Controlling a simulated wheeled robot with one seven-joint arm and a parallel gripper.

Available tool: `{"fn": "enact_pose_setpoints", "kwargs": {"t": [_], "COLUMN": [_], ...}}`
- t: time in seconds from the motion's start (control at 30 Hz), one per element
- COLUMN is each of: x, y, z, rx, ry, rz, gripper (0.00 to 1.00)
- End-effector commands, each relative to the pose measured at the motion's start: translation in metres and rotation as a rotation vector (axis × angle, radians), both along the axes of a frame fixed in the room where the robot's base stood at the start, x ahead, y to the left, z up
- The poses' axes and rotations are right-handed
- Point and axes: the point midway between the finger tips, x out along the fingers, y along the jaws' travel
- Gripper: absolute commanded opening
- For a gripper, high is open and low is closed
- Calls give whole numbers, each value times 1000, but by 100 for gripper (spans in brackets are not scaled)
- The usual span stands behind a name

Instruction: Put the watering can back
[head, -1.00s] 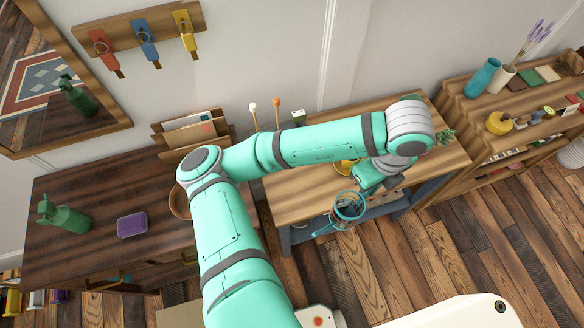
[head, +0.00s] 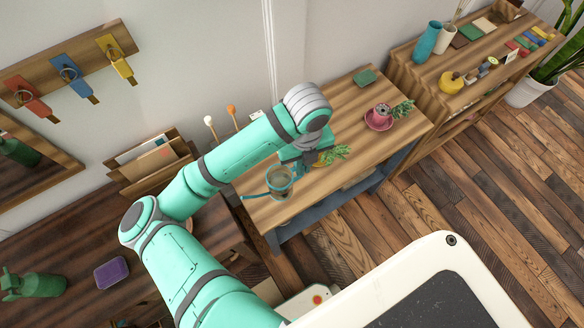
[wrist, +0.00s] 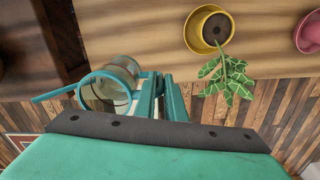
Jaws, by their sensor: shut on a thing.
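The watering can (head: 280,183) is teal with a see-through body and a long thin spout pointing left. In the wrist view the can (wrist: 108,88) hangs left of my gripper (wrist: 163,92). My gripper (head: 298,160) is shut on it at the handle side; the exact grip is partly hidden. In the head view the can appears over the front left part of the wooden plant bench (head: 345,100); whether it touches the top I cannot tell.
A plant in a yellow pot (wrist: 207,30) stands right of my gripper on the bench. A pink pot with a plant (head: 379,117) and a green block (head: 367,77) stand farther right. A green spray bottle (head: 32,285) and purple box (head: 111,272) are on the dark desk.

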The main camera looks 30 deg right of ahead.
Motion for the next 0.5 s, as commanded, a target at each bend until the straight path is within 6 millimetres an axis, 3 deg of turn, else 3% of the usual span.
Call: {"fn": "enact_pose_setpoints", "kwargs": {"t": [0.2, 0.5], "x": [22, 34], "y": [8, 11], "z": [-27, -41], "rx": [1, 1], "ry": [1, 1], "rz": [6, 6], "gripper": [0, 0]}}
